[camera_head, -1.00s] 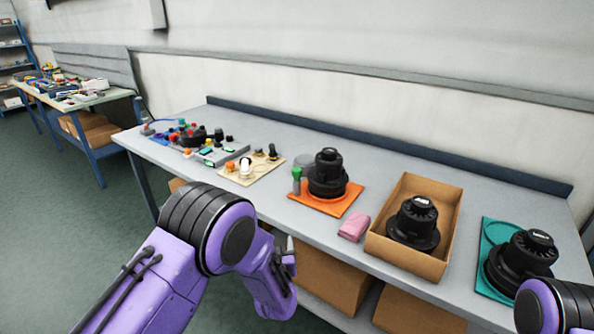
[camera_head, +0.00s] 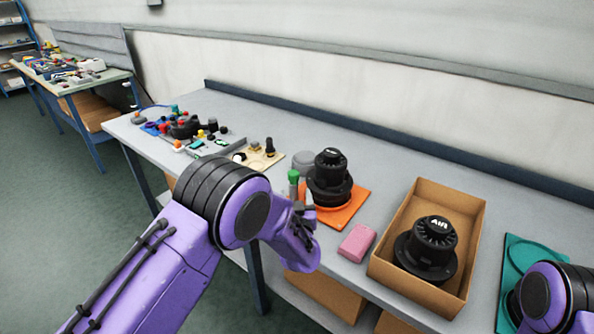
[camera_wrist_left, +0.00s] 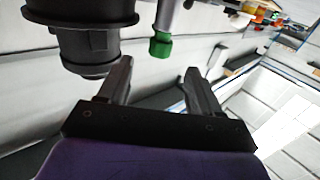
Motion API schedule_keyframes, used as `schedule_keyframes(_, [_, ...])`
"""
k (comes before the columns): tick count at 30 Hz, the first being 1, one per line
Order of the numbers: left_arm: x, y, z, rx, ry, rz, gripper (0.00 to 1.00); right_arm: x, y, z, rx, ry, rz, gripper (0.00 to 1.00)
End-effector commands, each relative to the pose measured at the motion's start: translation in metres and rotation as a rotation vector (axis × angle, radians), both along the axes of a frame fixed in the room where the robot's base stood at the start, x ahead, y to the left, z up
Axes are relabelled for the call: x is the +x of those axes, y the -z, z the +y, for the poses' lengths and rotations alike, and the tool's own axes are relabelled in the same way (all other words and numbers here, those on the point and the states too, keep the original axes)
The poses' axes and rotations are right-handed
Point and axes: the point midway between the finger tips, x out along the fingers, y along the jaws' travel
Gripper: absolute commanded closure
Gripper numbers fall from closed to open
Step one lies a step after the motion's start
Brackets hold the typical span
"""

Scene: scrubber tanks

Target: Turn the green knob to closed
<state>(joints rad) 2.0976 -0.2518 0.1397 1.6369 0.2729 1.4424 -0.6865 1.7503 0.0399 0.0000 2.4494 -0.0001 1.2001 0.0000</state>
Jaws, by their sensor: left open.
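The green knob (camera_head: 293,176) stands at the left edge of an orange plate (camera_head: 345,212), beside a black tank (camera_head: 330,178). In the left wrist view the green knob (camera_wrist_left: 160,46) sits on the end of a grey stem, between and just beyond the fingertips. In the left wrist view my left gripper (camera_wrist_left: 157,76) is open and empty, and I see no contact with the knob. My right gripper is out of view; only part of that arm shows.
A pink block (camera_head: 356,243) lies right of the orange plate. A cardboard box (camera_head: 455,190) holds another black tank (camera_head: 432,245). A teal plate (camera_head: 512,255) is at far right. Control boards with several knobs (camera_head: 185,127) fill the table's left end.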

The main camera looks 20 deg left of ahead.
Motion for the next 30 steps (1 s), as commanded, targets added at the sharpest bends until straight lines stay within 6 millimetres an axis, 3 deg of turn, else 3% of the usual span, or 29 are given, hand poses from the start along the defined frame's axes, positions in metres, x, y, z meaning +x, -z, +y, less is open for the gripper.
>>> schedule_keyframes(4, [0.016, -0.002, 0.006, -0.002, -0.002, -0.001, 0.36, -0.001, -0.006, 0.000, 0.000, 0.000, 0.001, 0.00])
schedule_keyframes(15, [0.086, -0.001, 0.032, -0.002, -0.002, -0.002, 0.36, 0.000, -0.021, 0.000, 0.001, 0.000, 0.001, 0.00])
schedule_keyframes(20, [0.097, 0.000, 0.036, 0.000, -0.001, -0.001, 0.36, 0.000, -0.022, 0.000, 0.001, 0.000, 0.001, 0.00])
schedule_keyframes(28, [0.098, 0.000, 0.036, 0.000, -0.001, 0.000, 0.36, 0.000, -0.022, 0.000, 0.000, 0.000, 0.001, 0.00])
schedule_keyframes(30, [0.098, 0.000, 0.036, 0.000, -0.001, 0.000, 0.58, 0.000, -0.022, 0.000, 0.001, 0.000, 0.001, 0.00])
